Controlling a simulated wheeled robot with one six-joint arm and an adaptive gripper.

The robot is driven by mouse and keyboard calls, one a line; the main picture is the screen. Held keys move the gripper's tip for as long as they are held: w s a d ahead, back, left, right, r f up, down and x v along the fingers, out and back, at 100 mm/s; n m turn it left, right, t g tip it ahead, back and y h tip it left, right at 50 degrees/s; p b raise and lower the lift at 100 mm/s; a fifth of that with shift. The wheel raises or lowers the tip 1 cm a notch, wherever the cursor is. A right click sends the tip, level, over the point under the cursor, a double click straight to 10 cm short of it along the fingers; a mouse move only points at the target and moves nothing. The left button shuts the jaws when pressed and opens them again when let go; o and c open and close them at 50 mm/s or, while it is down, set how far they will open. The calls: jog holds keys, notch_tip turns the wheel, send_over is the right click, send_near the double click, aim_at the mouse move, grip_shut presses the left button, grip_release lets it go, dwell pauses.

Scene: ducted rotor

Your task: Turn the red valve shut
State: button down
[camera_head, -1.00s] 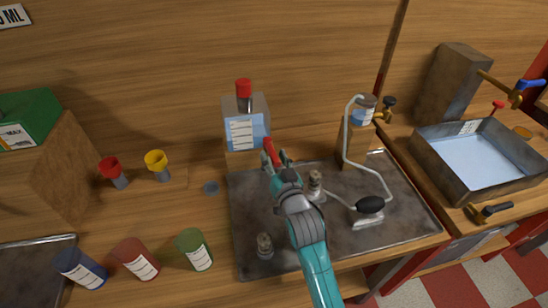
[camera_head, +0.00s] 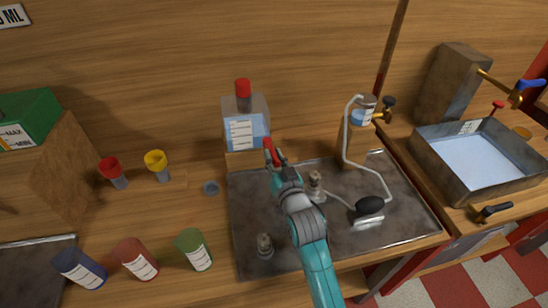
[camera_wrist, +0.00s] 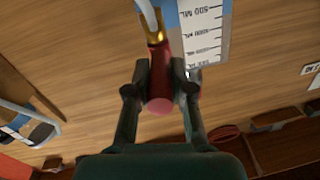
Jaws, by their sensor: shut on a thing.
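The red valve (camera_wrist: 161,88) shows in the wrist view as a red handle with a brass end, below a clear tube. Its red tip also shows in the head view (camera_head: 268,146), in front of the measuring container. My gripper (camera_wrist: 160,72) has one finger on each side of the red handle and is shut on it. In the head view my gripper (camera_head: 274,163) is just below the container, and its fingers partly hide the valve. The measuring container (camera_head: 245,130) has a red cap, a white scale and blue liquid.
A metal tray (camera_head: 255,220) below my arm holds small metal fittings (camera_head: 265,246) and a black bulb (camera_head: 369,207). A jar with a tube (camera_head: 364,110) stands to the right. A water-filled basin (camera_head: 455,185) is farther right. Several cans (camera_head: 194,250) stand at front left.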

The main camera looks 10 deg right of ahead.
jog(key=shift+d+y, duration=0.15)
jog(key=shift+y, duration=0.25)
jog(key=shift+w+d+n+g+y, duration=0.2)
jog(key=shift+d+n+g+y, duration=0.35)
jog(key=shift+n+y, duration=0.6)
jog(key=shift+w+d+n+g+y, duration=0.15)
jog(key=shift+d+n+g+y, duration=0.45)
jog(key=shift+y, duration=0.85)
jog(key=shift+w+d+n+g+y, duration=0.25)
jog(key=shift+n+g+y, duration=0.2)
jog(key=shift+n+y, duration=0.75)
jog(key=shift+d, duration=0.1)
jog(key=c, duration=1)
grip_release()
jog(key=v, duration=1.2)
jog(key=shift+w+d, duration=0.1)
